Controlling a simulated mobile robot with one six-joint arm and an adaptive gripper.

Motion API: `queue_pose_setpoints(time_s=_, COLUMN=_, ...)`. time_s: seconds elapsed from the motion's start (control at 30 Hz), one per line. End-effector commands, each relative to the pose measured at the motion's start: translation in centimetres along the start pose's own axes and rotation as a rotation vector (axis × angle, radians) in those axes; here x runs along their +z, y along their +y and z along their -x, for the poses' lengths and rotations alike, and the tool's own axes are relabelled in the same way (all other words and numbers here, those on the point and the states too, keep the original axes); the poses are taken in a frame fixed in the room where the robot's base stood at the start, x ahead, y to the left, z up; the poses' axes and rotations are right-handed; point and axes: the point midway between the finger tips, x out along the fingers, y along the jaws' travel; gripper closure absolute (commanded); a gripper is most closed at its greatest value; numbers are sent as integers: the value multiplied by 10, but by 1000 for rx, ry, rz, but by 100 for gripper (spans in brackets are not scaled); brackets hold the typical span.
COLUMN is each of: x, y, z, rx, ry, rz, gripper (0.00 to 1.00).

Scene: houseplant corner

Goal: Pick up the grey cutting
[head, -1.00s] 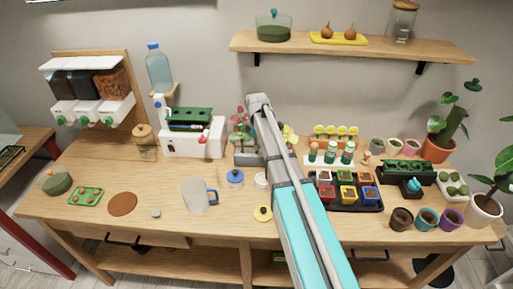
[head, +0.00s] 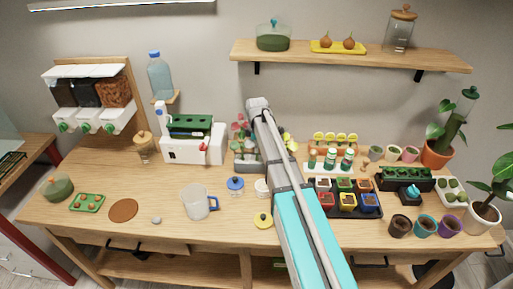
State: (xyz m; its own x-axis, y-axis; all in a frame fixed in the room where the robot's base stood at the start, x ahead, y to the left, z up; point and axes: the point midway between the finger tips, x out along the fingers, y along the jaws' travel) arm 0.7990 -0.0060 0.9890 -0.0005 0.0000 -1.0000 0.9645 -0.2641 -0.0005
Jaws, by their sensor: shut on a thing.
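I cannot make out a grey cutting in the head view; my arm may be hiding it. A grey holder (head: 246,163) with pink, red and green plant tops (head: 240,130) stands at the back middle of the bench, partly behind my arm. My arm reaches up from the bottom, and its upper end is in front of the wall beside this holder. My gripper does not show; it is hidden behind the arm.
A black tray with coloured pots (head: 347,200) is just right of my arm. A glass mug (head: 197,201), a blue-lidded jar (head: 235,184) and a yellow-lidded jar (head: 263,220) stand left of it. The wall shelf (head: 350,57) is above. Bare wood lies at front left.

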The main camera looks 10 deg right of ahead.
Motion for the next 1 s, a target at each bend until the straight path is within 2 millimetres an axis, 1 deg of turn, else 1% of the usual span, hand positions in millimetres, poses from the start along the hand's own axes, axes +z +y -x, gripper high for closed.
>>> queue_pose_setpoints(time_s=0.03, x=0, y=0, z=8, rx=0, ry=0, rz=0, gripper=100)
queue_pose_setpoints(time_s=0.6, x=-1, y=0, z=66, rx=0, ry=0, rz=1, gripper=100)
queue_pose_setpoints(time_s=0.8, x=-1, y=0, z=79, rx=0, ry=0, rz=1, gripper=100)
queue_pose_setpoints(time_s=1.0, x=-1, y=0, z=85, rx=0, ry=0, rz=1, gripper=100)
